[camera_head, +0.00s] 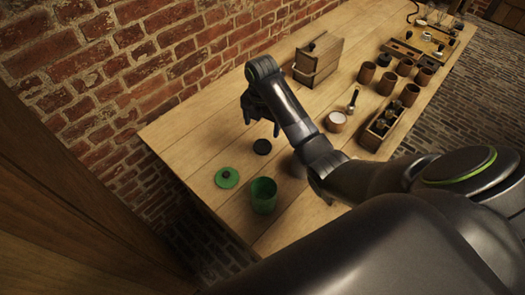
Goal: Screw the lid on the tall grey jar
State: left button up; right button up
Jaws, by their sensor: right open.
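My right gripper (261,127) is open above the table, its fingers pointing down with nothing seen between them. A dark round lid (262,147) lies flat on the table just below and in front of the fingertips. A grey shape (297,167), apparently the grey jar, stands to the lid's right and is largely hidden behind my right forearm. I cannot tell its height or whether its top is open. A green lid (227,177) with a dark knob lies at the left. An open green jar (263,196) stands near it. My left gripper is not in view.
A wooden box (317,62) stands at the back of the wooden table (195,135). Several brown cups, a small bowl (336,121) and a wooden rack (375,136) stand to the right. A brick wall runs along the left. The table left of the gripper is clear.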

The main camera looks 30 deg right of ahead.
send_over(263, 146)
notch_tip(263, 146, down, 4)
jog(key=shift+w+a+f, duration=0.1)
jog(key=shift+a, duration=0.05)
pick_arm(q)
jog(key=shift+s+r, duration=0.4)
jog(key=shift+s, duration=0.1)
jog(key=shift+p, duration=0.3)
pick_arm(e)
jog(key=shift+f, duration=0.1)
jog(key=shift+f, duration=0.35)
jog(key=shift+f+p, duration=0.5)
jog(key=shift+f, duration=1.7)
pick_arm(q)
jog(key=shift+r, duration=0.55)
pick_arm(e)
jog(key=c, duration=1)
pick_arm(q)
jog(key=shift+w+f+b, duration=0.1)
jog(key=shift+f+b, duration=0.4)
pick_arm(e)
notch_tip(263, 146, up, 10)
jog(key=shift+r, duration=0.1)
jog(key=shift+c, duration=0.2)
